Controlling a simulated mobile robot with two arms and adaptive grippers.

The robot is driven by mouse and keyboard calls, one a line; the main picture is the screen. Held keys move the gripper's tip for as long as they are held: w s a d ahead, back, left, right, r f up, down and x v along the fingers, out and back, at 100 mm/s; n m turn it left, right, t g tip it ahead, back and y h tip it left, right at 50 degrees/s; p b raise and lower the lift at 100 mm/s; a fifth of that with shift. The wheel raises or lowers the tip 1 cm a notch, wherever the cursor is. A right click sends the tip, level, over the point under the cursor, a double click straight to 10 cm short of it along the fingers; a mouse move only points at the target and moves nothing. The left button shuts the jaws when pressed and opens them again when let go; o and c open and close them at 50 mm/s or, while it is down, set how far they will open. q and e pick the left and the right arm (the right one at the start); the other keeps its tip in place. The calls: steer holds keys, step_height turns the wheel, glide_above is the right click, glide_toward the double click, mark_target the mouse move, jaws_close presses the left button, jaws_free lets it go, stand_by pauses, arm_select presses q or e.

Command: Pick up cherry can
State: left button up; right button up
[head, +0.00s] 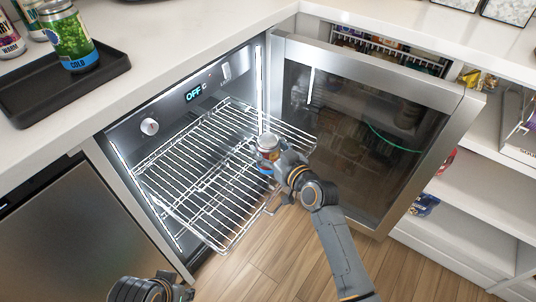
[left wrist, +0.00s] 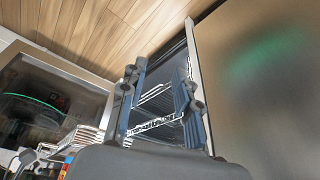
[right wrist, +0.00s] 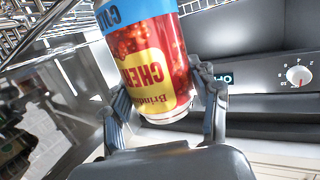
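The cherry can (head: 268,146) has a red side with a yellow label and a blue band, and it shows large in the right wrist view (right wrist: 150,60). My right gripper (head: 270,164) has its fingers on both sides of the can, near one end, and appears closed on it. The can is at the right side of the pulled-out wire rack (head: 205,185); whether it touches the rack is hard to tell. My left gripper (left wrist: 155,105) is empty with its fingers apart, low at the bottom left of the head view.
The fridge's glass door (head: 350,125) stands open to the right. A dark tray (head: 115,66) on the counter holds a green can (head: 68,35) and other cans stand beside it. White shelves (head: 475,200) are at the right. Wood floor is clear in front.

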steer(key=c, duration=0.7)
steer(key=shift+r, duration=0.1)
steer(key=shift+r, duration=0.1)
